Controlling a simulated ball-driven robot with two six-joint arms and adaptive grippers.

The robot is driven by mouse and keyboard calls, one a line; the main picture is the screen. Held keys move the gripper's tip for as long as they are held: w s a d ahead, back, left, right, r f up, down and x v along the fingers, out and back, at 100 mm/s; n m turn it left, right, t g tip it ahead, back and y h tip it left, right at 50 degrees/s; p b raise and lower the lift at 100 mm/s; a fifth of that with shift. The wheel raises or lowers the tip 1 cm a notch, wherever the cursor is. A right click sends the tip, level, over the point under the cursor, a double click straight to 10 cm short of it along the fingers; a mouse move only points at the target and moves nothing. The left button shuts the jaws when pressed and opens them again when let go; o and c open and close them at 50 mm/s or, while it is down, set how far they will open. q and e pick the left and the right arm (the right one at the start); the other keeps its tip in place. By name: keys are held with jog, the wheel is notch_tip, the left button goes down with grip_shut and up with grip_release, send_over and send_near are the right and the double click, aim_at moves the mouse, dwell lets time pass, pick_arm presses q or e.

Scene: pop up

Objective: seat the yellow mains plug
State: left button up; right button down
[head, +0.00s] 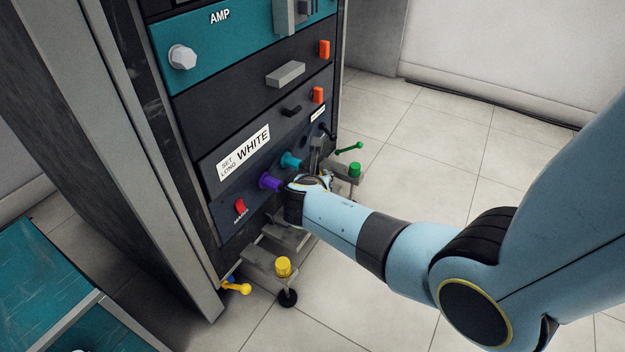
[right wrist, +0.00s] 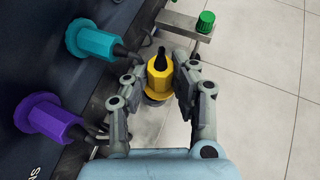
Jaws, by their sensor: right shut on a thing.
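A yellow plug (right wrist: 159,78) with a black cable end shows in the right wrist view, between the fingers of my right gripper (right wrist: 160,87). The gripper is shut on it. A grey round part shows below the plug; I cannot tell whether they touch. In the head view my right gripper (head: 318,183) is beside the rack's lower panel and mostly hides the plug. A purple plug (head: 270,182) and a teal plug (head: 291,160) stick out of that panel, left of the gripper. Both also show in the right wrist view, purple (right wrist: 50,119) and teal (right wrist: 92,40). My left gripper is out of view.
The lower panel bears a WHITE label (head: 244,152) and a red switch (head: 240,206). A green knob (head: 354,170) and a yellow knob (head: 283,266) stand on grey brackets at the rack's foot. A teal-topped surface (head: 40,285) is at lower left. Floor at right is clear.

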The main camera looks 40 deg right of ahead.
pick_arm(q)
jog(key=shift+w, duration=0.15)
pick_arm(e)
jog(key=shift+w+n+t+y, duration=0.55)
jog(key=shift+n+t, duration=0.45)
jog(key=shift+t, duration=0.2)
jog(key=shift+r, duration=0.1)
jog(key=shift+w+a+r+h, duration=0.1)
jog(key=shift+w+r+h, duration=0.05)
jog(key=shift+r+h, duration=0.1)
jog(key=shift+a+r+p, duration=0.1)
jog(key=shift+p, duration=0.35)
notch_tip(320, 180, down, 3)
jog(key=shift+r+g+b, duration=0.2)
jog(key=shift+g+b, duration=0.1)
jog(key=shift+b, duration=0.6)
jog(key=shift+f+b, duration=0.55)
jog(key=shift+f, duration=0.05)
jog(key=shift+f+b, duration=0.5)
jog(key=shift+f, duration=0.15)
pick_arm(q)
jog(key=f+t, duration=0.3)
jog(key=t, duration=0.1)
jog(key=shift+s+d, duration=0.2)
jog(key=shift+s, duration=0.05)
